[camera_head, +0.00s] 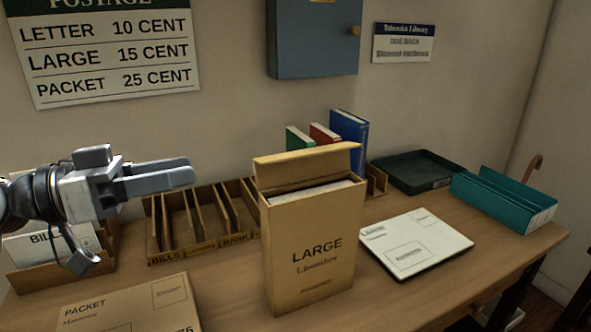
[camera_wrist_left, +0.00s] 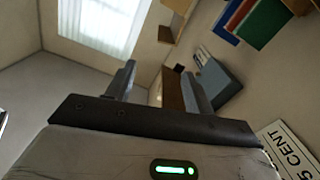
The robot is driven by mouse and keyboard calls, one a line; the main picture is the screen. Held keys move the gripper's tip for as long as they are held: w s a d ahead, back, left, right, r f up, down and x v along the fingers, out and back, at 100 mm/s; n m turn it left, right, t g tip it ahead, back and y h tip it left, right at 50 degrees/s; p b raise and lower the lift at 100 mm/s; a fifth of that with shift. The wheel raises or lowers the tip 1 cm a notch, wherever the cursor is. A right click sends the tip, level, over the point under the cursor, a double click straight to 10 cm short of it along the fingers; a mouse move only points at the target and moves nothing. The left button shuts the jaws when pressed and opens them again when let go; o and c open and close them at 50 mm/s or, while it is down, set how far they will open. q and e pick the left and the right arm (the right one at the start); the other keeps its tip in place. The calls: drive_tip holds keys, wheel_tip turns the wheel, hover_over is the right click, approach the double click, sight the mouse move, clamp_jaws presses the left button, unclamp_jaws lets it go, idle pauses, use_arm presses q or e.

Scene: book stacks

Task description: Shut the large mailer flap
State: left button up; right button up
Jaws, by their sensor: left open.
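The large mailer (camera_head: 315,255) is a tan, upright box on the desk with "LARGE" printed on its front. Its flap (camera_head: 312,163) stands up open along the back of the top, and pale contents (camera_head: 312,193) show in the opening. My left gripper (camera_head: 188,170) is to the left of the mailer, at about the height of the flap and apart from it. Its two fingers point right, apart and empty. They also show in the left wrist view (camera_wrist_left: 158,75), with no mailer between them. My right gripper is not in view.
A wooden divided rack (camera_head: 195,222) stands behind left, and a packet mailer (camera_head: 130,305) lies front left. A white envelope (camera_head: 416,243) lies right of the mailer. A teal holder (camera_head: 503,200), a dark tray (camera_head: 415,172) and books (camera_head: 348,138) stand farther back.

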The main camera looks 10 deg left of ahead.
use_arm(q)
drive_tip(key=w+f, duration=0.1)
drive_tip(key=p, duration=0.4)
approach(289, 155)
drive_tip(key=x, duration=0.3)
drive_tip(key=p+x, duration=0.2)
drive_tip(key=x, duration=0.3)
drive_tip(key=shift+w+d, duration=0.25)
drive_tip(key=shift+d, duration=0.05)
drive_tip(key=shift+w+d+f+p, duration=0.15)
drive_tip(key=shift+w+d+p, duration=0.25)
drive_tip(key=shift+d, duration=0.15)
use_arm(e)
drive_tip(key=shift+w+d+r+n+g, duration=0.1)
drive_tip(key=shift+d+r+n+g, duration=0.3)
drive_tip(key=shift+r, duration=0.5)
use_arm(q)
drive_tip(key=c, duration=0.9)
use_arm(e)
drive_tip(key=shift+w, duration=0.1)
